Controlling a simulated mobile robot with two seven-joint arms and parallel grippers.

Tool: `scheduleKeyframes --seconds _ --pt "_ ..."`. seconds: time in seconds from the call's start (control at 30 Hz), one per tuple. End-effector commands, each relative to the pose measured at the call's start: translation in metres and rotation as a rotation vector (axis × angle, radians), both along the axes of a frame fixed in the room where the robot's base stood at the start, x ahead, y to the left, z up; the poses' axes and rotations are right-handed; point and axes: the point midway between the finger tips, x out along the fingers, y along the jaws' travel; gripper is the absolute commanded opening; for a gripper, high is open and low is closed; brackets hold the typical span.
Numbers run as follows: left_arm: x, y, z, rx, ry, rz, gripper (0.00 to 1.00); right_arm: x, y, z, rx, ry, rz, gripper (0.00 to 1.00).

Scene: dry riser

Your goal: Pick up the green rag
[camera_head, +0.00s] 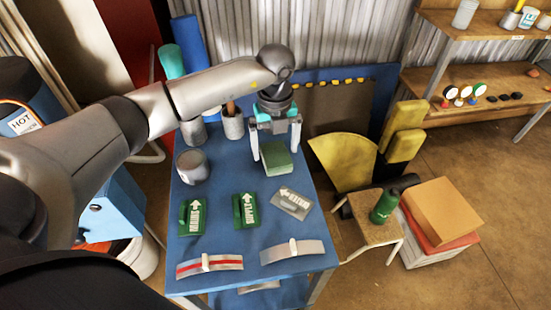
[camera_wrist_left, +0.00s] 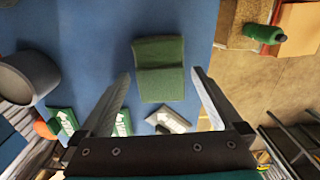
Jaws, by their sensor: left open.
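The green rag (camera_head: 276,158) lies folded on the blue table (camera_head: 235,270), near its back right part. My left gripper (camera_head: 275,150) is open above the rag, with one finger towards each side of it. In the left wrist view the rag (camera_wrist_left: 160,70) shows ahead of the two spread fingertips (camera_wrist_left: 163,78), roughly midway between them, and nothing is held. I cannot tell the exact height of the fingertips over the rag. My right gripper is not in view.
A grey pot (camera_head: 193,167) and a cup (camera_head: 232,123) stand left of the gripper. Green labelled blocks (camera_head: 245,210), a grey labelled block (camera_head: 291,203) and metal strips (camera_head: 293,251) lie in front. A stool (camera_head: 372,225) with a green bottle (camera_head: 384,206) stands at the right.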

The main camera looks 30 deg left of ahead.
Motion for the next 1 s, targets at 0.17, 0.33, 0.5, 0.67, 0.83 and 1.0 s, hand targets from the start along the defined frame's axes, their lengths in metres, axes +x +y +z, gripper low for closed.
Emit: scheduleKeyframes --seconds 0.17,0.33,0.5,0.67,0.83,1.0 --pt "-0.0001 -0.0002 -0.0194 0.000 0.000 0.000 1.00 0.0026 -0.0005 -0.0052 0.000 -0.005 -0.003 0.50" --pt "0.0001 -0.0002 -0.0184 0.000 0.000 0.000 1.00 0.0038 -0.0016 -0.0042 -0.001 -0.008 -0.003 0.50" --pt "0.0002 -0.0002 -0.0181 0.000 0.000 0.000 0.82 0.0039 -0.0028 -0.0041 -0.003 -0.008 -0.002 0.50" --pt "0.0002 -0.0002 -0.0180 0.001 -0.001 0.000 0.64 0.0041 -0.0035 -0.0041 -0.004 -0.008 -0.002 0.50" --pt "0.0002 -0.0002 -0.0180 0.001 -0.001 0.000 0.45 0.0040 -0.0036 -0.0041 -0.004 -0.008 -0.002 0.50" --pt "0.0003 -0.0002 -0.0179 0.001 -0.001 0.000 0.26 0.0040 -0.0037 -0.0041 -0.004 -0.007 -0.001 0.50"
